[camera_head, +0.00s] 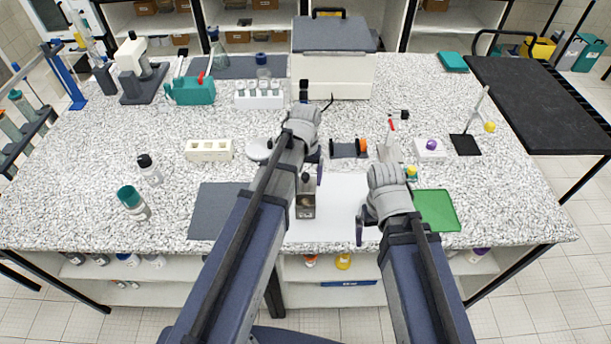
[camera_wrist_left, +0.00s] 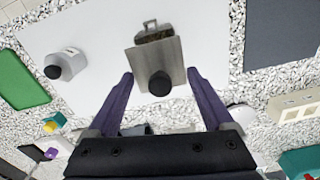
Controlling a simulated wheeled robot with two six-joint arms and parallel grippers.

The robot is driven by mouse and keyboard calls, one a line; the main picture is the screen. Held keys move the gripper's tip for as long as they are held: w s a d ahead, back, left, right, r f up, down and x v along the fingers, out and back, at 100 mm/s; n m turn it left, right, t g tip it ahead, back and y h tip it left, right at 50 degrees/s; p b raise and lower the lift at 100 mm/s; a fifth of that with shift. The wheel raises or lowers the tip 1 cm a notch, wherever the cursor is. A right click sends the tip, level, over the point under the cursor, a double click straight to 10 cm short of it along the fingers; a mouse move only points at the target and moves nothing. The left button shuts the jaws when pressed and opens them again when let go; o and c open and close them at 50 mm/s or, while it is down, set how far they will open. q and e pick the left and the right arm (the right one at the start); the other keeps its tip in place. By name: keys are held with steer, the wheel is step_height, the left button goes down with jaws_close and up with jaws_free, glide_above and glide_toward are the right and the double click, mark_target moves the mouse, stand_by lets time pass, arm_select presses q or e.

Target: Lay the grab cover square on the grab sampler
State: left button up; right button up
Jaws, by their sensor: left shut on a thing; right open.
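The grab cover (camera_wrist_left: 165,62), a grey metal plate with a black knob, lies between the two fingers of my left gripper (camera_wrist_left: 160,76) in the left wrist view. In the head view this gripper (camera_head: 306,180) is shut on the cover (camera_head: 305,189). The grab sampler (camera_wrist_left: 152,36) shows past the plate's upper edge as a dark opening with a small metal loop; its lower part also shows in the head view (camera_head: 306,212). The cover overlaps it; I cannot tell whether they touch. My right gripper (camera_head: 385,215) is open, to the right above the white sheet.
A small grey block with a black knob (camera_wrist_left: 72,62) stands on the white sheet (camera_head: 335,220). A green tray (camera_head: 436,210) lies to the right and a dark grey mat (camera_head: 215,212) to the left. A white rack (camera_head: 208,150) and bottles stand further left.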

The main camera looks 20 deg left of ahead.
arm_select(q)
steer(key=shift+f+b, duration=1.75)
steer(key=shift+f, duration=0.25)
steer(key=shift+f+b, duration=0.6)
steer(key=shift+f, duration=0.05)
steer(key=o, duration=1.1)
steer(key=shift+o, duration=0.2)
steer(key=shift+r, duration=0.15)
step_height(320, 180, up, 7)
steer(key=p, duration=0.7)
steer(key=shift+f, duration=0.25)
